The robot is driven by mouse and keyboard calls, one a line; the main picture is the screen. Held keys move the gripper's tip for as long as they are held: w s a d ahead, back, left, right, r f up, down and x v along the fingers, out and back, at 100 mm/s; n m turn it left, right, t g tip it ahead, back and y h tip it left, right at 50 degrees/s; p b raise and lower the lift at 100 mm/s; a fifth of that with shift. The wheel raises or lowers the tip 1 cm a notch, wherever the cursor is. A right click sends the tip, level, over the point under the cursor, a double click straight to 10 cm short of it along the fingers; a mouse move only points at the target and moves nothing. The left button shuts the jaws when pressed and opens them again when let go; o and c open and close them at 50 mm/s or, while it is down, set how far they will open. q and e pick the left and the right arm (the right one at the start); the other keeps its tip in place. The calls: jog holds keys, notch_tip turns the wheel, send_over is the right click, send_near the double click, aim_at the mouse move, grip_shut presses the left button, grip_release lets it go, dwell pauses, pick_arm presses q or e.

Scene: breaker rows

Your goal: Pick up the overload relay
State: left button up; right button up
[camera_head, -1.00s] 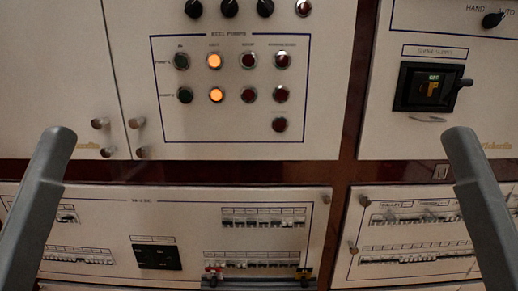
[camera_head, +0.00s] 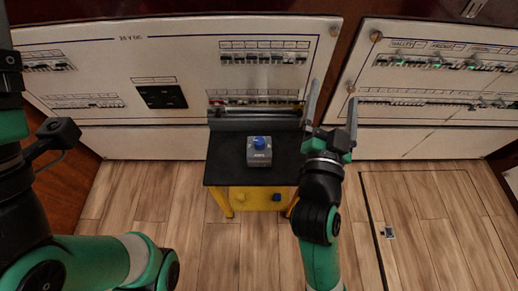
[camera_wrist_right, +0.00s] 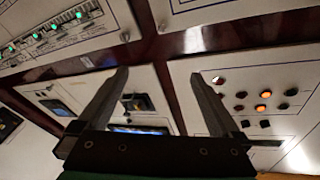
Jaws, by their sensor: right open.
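The overload relay (camera_head: 259,153) looks to be the grey box with a blue round knob on top. It stands on the black top of a small table (camera_head: 222,172) in the middle of the head view. My right gripper (camera_head: 333,92) is open and empty, up and to the right of the relay, clear of it, with its fingers pointing toward the panels. In the right wrist view its fingers (camera_wrist_right: 160,78) are spread with nothing between them. Of my left gripper, only a finger-like grey part (camera_head: 3,25) shows at the head view's left edge. The right wrist view does not show the relay.
A grey rail (camera_head: 258,122) with small coloured parts runs along the table's back edge. The table has a yellow frame (camera_head: 247,200) with a blue knob (camera_head: 276,197). Breaker panels (camera_head: 190,50) stand behind. The tabletop around the relay is clear.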

aim_at(260, 161)
jog(key=s+a+f+n+g+y, duration=0.1)
jog(key=s+a+f+n+y, duration=0.15)
jog(key=a+f, duration=0.4)
jog(key=s+a+f+n+g+y, duration=0.1)
jog(key=s+a+f+n, duration=0.2)
jog(key=f, duration=0.6)
jog(key=s+a+f+n+g+y, duration=0.1)
jog(key=s+a+f+n+y, duration=0.1)
jog(key=s+a+f, duration=0.4)
jog(key=w, duration=0.2)
jog(key=w+f+b, duration=0.1)
jog(key=w, duration=0.2)
jog(key=w+d+f+b, duration=0.1)
jog(key=w, duration=0.2)
jog(key=shift+w+d, duration=0.1)
jog(key=shift+w, duration=0.45)
jog(key=shift+w+b, duration=0.2)
jog(key=shift+b, duration=0.25)
jog(key=w+b, duration=0.1)
jog(key=w, duration=0.1)
jog(key=w+f+b, duration=0.1)
jog(key=w, duration=0.1)
jog(key=shift+w, duration=0.35)
jog(key=shift+s, duration=0.1)
jog(key=shift+c, duration=0.6)
jog(key=shift+r, duration=0.1)
grip_shut()
